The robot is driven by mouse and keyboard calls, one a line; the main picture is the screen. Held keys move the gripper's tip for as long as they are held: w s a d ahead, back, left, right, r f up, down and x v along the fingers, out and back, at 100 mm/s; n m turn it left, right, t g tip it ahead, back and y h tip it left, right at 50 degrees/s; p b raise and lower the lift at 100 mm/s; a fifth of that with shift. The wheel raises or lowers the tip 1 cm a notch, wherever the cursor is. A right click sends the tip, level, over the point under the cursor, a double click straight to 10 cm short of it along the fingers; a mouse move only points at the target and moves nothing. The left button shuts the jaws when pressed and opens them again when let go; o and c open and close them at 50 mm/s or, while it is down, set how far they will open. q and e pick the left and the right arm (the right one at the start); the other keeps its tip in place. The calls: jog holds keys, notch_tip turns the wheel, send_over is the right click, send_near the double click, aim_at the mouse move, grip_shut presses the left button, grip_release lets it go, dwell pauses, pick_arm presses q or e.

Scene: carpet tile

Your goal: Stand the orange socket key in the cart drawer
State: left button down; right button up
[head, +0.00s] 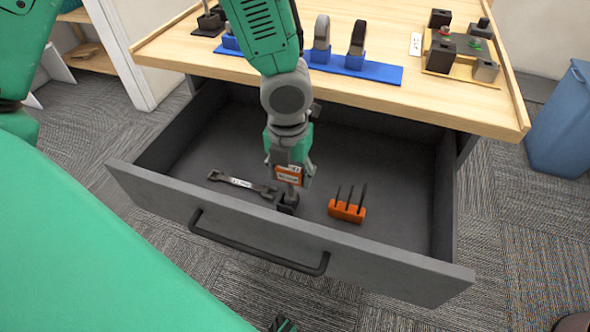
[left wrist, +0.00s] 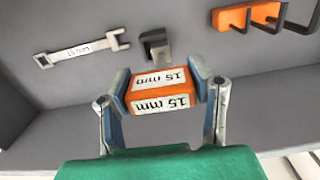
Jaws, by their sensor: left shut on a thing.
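The cart drawer (head: 215,150) is pulled open under the wooden worktop. My left gripper (head: 289,178) is inside the drawer space, shut on the orange socket key (head: 288,173). In the left wrist view the key (left wrist: 160,92) shows orange faces with white "15 mm" labels, held between both fingers of the left gripper (left wrist: 163,95). Its lower end is hidden in the wrist view, and I cannot tell whether it touches the drawer floor.
In the drawer lie a grey wrench (head: 240,182), a dark block (head: 288,202) close to the gripper, and an orange holder with several dark hex keys (head: 347,210). The drawer's right side is bare. A blue rack (head: 370,70) stands on the worktop (head: 450,105); a blue bin (head: 562,120) is at right.

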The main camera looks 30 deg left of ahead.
aim_at(289, 193)
pick_arm(q)
jog(key=shift+s+a+f, duration=0.2)
jog(key=shift+a+f, duration=0.45)
jog(key=shift+a, duration=0.1)
jog(key=shift+a+f+b, duration=0.1)
jog(key=shift+f+b, duration=0.35)
jog(key=shift+f, duration=0.1)
jog(key=shift+d+f, duration=0.25)
jog(key=shift+d, duration=0.55)
jog(key=shift+a, duration=0.1)
jog(key=c, duration=0.5)
grip_release()
jog(key=shift+a+f, duration=0.1)
jog(key=shift+a, duration=0.15)
jog(key=shift+w+a, duration=0.1)
jog(key=shift+w, duration=0.05)
